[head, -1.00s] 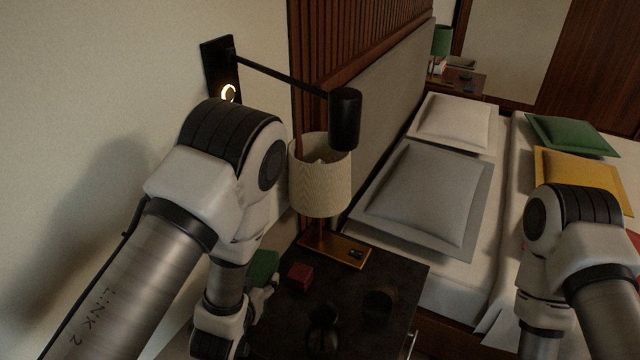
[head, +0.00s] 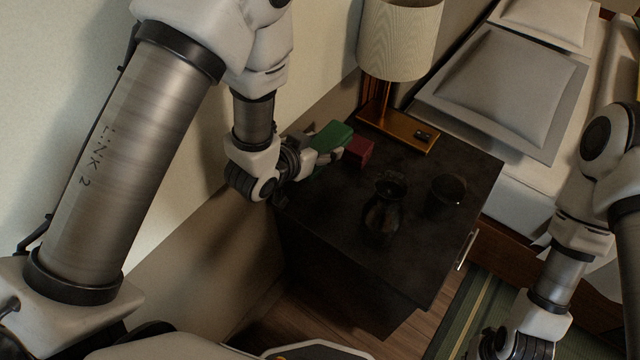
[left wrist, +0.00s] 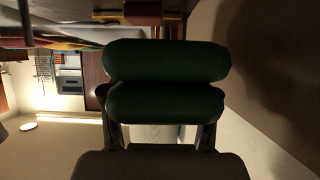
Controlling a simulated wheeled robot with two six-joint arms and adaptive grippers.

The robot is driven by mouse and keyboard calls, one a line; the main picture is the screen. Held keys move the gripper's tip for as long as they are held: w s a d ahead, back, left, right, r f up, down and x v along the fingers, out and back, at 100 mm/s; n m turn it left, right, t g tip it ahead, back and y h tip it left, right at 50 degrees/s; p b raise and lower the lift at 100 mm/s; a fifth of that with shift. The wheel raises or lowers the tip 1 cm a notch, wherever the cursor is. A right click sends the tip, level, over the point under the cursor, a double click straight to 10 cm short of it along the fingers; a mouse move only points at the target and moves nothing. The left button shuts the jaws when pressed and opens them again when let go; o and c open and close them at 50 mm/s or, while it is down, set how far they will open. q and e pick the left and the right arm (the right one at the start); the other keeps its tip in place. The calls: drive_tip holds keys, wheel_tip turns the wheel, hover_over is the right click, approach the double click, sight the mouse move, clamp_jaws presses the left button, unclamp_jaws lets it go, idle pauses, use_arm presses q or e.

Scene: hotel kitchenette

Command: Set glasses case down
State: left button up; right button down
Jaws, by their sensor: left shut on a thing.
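The green glasses case (head: 330,137) is at the back left corner of the dark nightstand (head: 340,235) in the head view. My left gripper (head: 328,155) is shut on it. In the left wrist view the case (left wrist: 165,62) fills the middle as two rounded dark green halves, with the finger ends of my left gripper (left wrist: 162,135) on either side. I cannot tell whether the case touches the nightstand top. My right gripper (head: 492,345) is low at the right, partly cut off by the frame edge.
A dark red box (head: 358,152) stands just right of the case. A brass-based lamp (head: 395,130) is behind it. A dark vase (head: 383,208) and a dark cup (head: 447,190) stand on the nightstand. The front left of the top is clear. The wall is close at left.

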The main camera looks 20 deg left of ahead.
sight(321, 183)
use_arm(q)
wheel_tip(321, 183, down, 10)
drive_tip(key=shift+r+b, duration=0.2)
drive_tip(key=shift+b, duration=0.55)
drive_tip(key=o, duration=1.2)
drive_tip(key=shift+f, duration=0.1)
